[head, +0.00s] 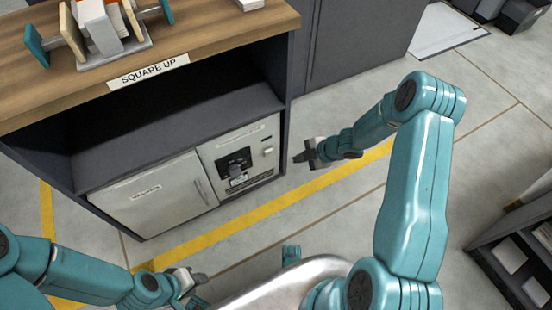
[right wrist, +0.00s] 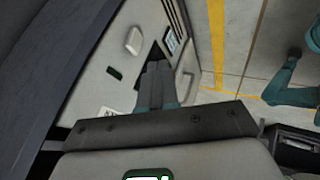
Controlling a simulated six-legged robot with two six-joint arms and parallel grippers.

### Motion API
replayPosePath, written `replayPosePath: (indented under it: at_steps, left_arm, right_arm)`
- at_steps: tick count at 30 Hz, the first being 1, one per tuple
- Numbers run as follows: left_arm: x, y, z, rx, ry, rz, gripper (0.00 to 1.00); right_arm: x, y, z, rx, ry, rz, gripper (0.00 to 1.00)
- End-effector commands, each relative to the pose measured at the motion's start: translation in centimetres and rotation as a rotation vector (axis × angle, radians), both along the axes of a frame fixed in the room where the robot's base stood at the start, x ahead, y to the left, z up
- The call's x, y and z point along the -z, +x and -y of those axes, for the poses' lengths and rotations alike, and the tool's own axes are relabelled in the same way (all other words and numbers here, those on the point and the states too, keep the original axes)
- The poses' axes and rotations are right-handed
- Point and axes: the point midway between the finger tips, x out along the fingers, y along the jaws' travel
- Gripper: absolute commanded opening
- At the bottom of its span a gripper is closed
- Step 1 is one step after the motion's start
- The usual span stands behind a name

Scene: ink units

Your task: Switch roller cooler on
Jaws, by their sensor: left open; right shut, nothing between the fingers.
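The pale unit with a control panel (head: 225,145) sits in the lower right bay of the wooden-topped bench; its label is too small to read. The panel bears a black knob-like part (head: 235,165), a small display (head: 238,181) and a small white switch (head: 268,150). In the right wrist view, a white rocker-like part (right wrist: 134,40) and a dark slot (right wrist: 114,73) show beside my fingers. My right gripper (head: 300,157) is shut and empty, just right of the panel in the head view; contact cannot be told. My left gripper (head: 203,278) is open and empty, low over the floor.
A pale cabinet door (head: 150,197) is left of the panel, under a dark open shelf (head: 170,130). The bench top holds a rack (head: 100,45) and a "SQUARE UP" label (head: 148,71). A dark shelf unit (head: 515,250) stands right. Floor with a yellow line (head: 300,196) lies clear in front.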

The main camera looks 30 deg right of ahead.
Motion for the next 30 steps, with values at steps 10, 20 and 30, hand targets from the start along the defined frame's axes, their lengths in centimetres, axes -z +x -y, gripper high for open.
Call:
replayPosePath:
  at_steps: [10, 20, 30]
  left_arm:
    - [0.2, 0.0, 0.0, 0.0, 0.0, 0.0, 0.4]
    - [2.9, 0.0, 0.0, 0.0, 0.0, 0.0, 0.4]
    - [3.8, 0.2, -0.2, -0.008, 0.002, 0.003, 0.4]
  right_arm:
    - [0.4, 0.2, -0.3, 0.0, 0.001, -0.001, 0.0]
    - [5.4, 3.2, -2.8, -0.003, 0.002, -0.001, 0.0]
    - [7.1, 7.4, -4.2, -0.002, -0.001, 0.002, 0.0]
